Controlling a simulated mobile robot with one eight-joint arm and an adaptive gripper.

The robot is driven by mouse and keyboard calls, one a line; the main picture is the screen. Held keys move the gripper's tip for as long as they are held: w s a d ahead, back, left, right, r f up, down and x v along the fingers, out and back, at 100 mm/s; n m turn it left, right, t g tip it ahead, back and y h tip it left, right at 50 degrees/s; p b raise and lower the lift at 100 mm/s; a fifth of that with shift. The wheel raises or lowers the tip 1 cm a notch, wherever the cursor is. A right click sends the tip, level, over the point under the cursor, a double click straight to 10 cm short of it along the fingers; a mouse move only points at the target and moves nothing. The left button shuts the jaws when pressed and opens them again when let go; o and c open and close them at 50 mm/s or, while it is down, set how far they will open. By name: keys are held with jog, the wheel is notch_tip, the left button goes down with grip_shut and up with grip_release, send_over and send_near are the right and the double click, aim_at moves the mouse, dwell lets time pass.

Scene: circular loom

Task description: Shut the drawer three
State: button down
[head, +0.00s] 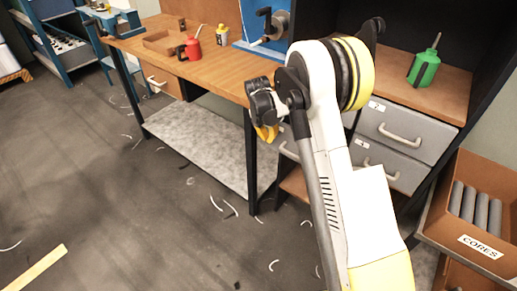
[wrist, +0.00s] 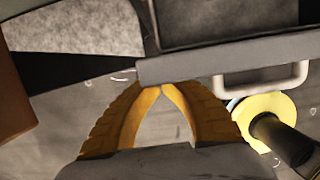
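Grey drawers with pale handles sit under the bench at the right in the head view; the upper right drawer (head: 408,128) and the one below it (head: 392,165) look shut. Left of my arm, a handle (head: 288,151) of another grey drawer shows, mostly hidden by the arm. In the wrist view a grey drawer (wrist: 215,58) stands pulled out, its dark inside visible and its handle (wrist: 262,82) to the right of my fingers. I cannot read a three on it. My gripper (wrist: 162,88) has its yellow fingertips together, at the drawer's front edge; contact is unclear. It also shows in the head view (head: 267,133).
The wooden bench top (head: 215,65) holds a red oil can (head: 190,48). A green oil can (head: 424,68) stands above the drawers. A box of cores (head: 475,215) is at the right. A speckled lower shelf (head: 200,140) and black bench legs (head: 251,165) are near.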

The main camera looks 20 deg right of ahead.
jog(key=w+d, duration=0.4)
jog(key=d, duration=0.1)
jog(key=shift+p, duration=0.3)
